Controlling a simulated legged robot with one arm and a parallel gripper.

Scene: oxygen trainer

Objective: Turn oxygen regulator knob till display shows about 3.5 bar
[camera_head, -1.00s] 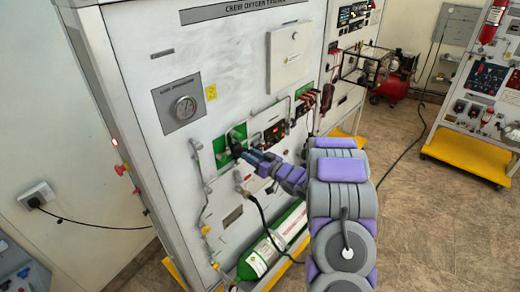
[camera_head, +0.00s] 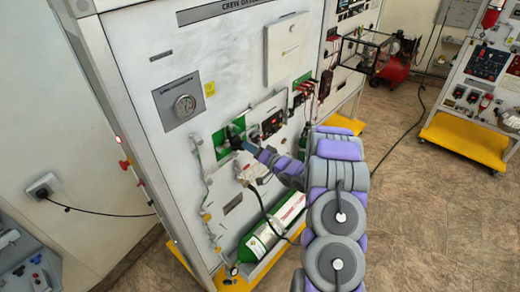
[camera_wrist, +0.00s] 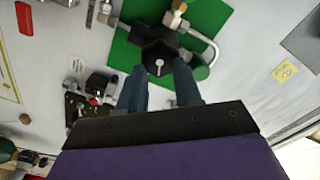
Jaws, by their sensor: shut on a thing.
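The black lobed regulator knob (camera_wrist: 158,48) sits on a green plate (camera_wrist: 118,50) in the wrist view, with a pale pointer mark on its face pointing toward my gripper. My gripper (camera_wrist: 159,70) has one blue finger on each side of the knob and is shut on it. In the head view my gripper (camera_head: 238,144) reaches the green plate on the panel, and the fingers largely hide the knob.
Metal pipes (camera_wrist: 200,42) run close beside the knob. A green oxygen cylinder (camera_head: 262,238) lies low at the panel's foot. Open floor (camera_head: 430,230) is on the right.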

